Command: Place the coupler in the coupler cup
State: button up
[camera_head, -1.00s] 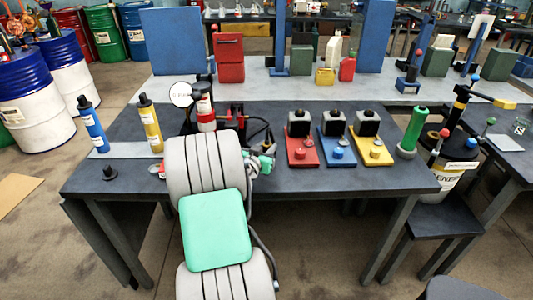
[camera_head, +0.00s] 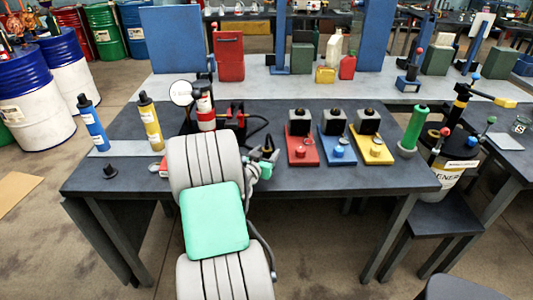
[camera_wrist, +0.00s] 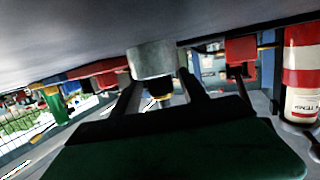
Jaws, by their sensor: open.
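In the wrist view, which is upside down, a grey cylindrical cup (camera_wrist: 150,62) stands on the bench. The coupler (camera_wrist: 161,90), a small dark and brass-coloured piece, shows at the cup's mouth, its far end apparently inside. My gripper (camera_wrist: 157,84) has its dark fingers spread on either side of the coupler, with visible gaps. In the head view my gripper (camera_head: 263,153) is low over the bench's front middle, left of the red stand. My arm hides the cup there, and the coupler cannot be made out.
A red and white cylinder (camera_head: 205,110) stands behind my arm, beside a red device (camera_head: 236,118) with a black hose. Red (camera_head: 302,152), blue (camera_head: 338,152) and yellow (camera_head: 372,150) stands are to the right. A blue bottle (camera_head: 94,125) and yellow bottle (camera_head: 151,122) stand left.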

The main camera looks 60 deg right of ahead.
jog(key=shift+r, duration=0.2)
jog(key=shift+a, duration=0.3)
jog(key=b+v, duration=0.1)
jog(key=v, duration=1)
jog(key=shift+a+r+b, duration=0.1)
jog(key=shift+a+b, duration=0.1)
jog(key=shift+b, duration=0.1)
jog(key=w+a+f+n+t+y, duration=0.2)
jog(key=w+a+n+y, duration=0.3)
jog(key=a, duration=0.8)
jog(key=w+a+f+n+t+y, duration=0.1)
jog(key=w+a+n+y, duration=0.35)
jog(key=a, duration=0.75)
jog(key=s+a+r+n+g+y, duration=0.1)
jog(key=a+n+y, duration=0.5)
jog(key=a, duration=1.4)
jog(key=shift+s+r+n, duration=0.6)
jog(key=shift+s+n, duration=0.35)
jog(key=shift+s, duration=0.25)
notch_tip(320, 180, up, 3)
jog(key=shift+w+f+p, duration=0.1)
jog(key=shift+w+p, duration=0.05)
jog(key=shift+p, duration=1.05)
